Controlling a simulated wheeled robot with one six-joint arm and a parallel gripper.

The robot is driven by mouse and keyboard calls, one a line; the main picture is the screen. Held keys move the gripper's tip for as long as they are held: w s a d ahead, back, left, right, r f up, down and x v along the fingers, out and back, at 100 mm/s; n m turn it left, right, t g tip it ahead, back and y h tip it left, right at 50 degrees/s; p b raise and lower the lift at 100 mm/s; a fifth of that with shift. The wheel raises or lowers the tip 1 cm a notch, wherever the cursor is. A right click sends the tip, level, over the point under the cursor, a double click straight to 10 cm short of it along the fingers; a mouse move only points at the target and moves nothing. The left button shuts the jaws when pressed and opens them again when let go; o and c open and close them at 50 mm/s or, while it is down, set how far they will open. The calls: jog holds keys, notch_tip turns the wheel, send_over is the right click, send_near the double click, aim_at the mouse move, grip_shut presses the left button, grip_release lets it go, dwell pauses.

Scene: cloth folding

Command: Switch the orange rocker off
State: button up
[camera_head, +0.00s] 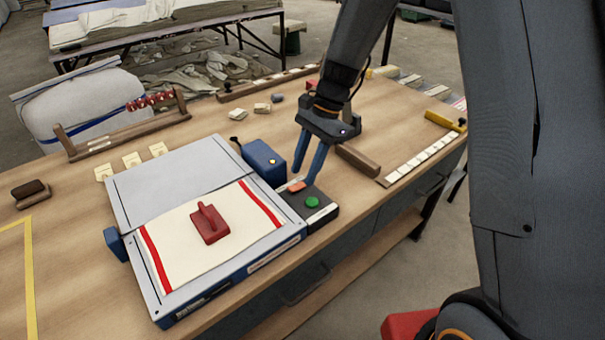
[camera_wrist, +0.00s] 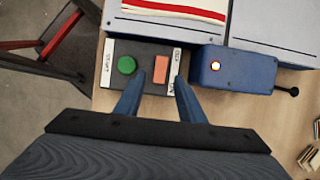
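The orange rocker (camera_head: 296,187) sits on a dark switch box (camera_head: 322,213) beside a green round button (camera_head: 312,202). In the wrist view the orange rocker (camera_wrist: 161,69) is a small upright rectangle right of the green button (camera_wrist: 126,65), between white label strips. My gripper (camera_head: 306,172) points down over the box, its two blue fingers apart with nothing between them. In the wrist view my gripper (camera_wrist: 154,86) has its fingertips at the near edge of the box, one on each side of the rocker. I cannot tell whether a fingertip touches the box.
A blue box with a lit lamp (camera_head: 264,162) stands close beside the switch box. A hinged grey folding board (camera_head: 165,185) holds a white cloth with red stripes (camera_head: 180,247) and a red handled block (camera_head: 210,222). A wooden bar (camera_head: 357,160) lies right of my gripper.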

aim_at(297, 187)
jog(key=shift+x, duration=1.2)
grip_shut()
jog(key=p, duration=0.1)
jog(key=t+h+p, duration=0.1)
jog(key=p, duration=0.1)
jog(key=shift+s+a+r+h, duration=0.2)
jog(key=shift+s+r+h, duration=0.1)
jog(key=shift+s+r, duration=0.05)
jog(key=t+h+p, duration=0.1)
jog(key=p, duration=0.2)
jog(key=shift+s+a, duration=0.1)
jog(key=shift+a, duration=0.1)
jog(key=shift+a+h+p, duration=0.1)
jog(key=shift+h+p, duration=0.3)
jog(key=shift+f, duration=0.1)
